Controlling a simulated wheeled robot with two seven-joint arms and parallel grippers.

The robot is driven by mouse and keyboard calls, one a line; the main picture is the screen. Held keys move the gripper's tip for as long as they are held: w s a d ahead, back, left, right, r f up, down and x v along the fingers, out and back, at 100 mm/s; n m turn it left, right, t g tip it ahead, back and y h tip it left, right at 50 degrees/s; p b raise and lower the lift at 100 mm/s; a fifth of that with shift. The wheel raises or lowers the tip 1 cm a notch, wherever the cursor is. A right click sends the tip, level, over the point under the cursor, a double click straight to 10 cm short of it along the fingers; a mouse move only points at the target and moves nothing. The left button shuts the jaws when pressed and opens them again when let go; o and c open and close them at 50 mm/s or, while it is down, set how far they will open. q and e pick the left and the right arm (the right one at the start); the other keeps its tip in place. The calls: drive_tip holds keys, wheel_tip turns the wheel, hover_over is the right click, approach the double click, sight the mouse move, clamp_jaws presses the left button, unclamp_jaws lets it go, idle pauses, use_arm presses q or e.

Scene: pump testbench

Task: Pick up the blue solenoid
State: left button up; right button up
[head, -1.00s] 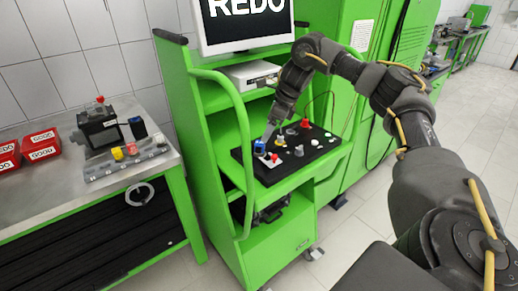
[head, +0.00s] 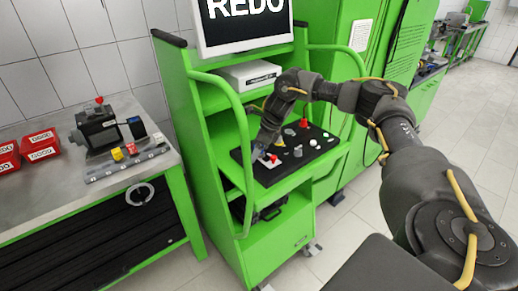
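The blue solenoid (head: 257,151) stands at the left end of the black board (head: 318,152) on the green cart. Only a small dark-blue part of it shows, and the rest is hidden by my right gripper (head: 262,149). My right arm comes in from the right, and its gripper points down at the solenoid. The fingertips are too small and covered to show whether they are open or shut, or whether they touch it. My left gripper is not in view.
A red-topped part (head: 304,123) and several small fittings are on the board. The cart's green side rail (head: 243,150) rises to the left. A monitor (head: 245,22) is above. A metal table (head: 50,185) at left holds red boxes (head: 42,146) and a black device (head: 98,127).

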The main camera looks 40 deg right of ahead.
drive_tip(key=c, duration=1.1)
drive_tip(key=shift+c, duration=0.5)
drive_tip(key=shift+r, duration=0.3)
drive_tip(key=shift+c, duration=0.6)
wheel_tip(320, 180, up, 9)
drive_tip(key=shift+f+b, duration=0.2)
drive_tip(key=shift+b, duration=0.9)
drive_tip(key=shift+r, duration=0.45)
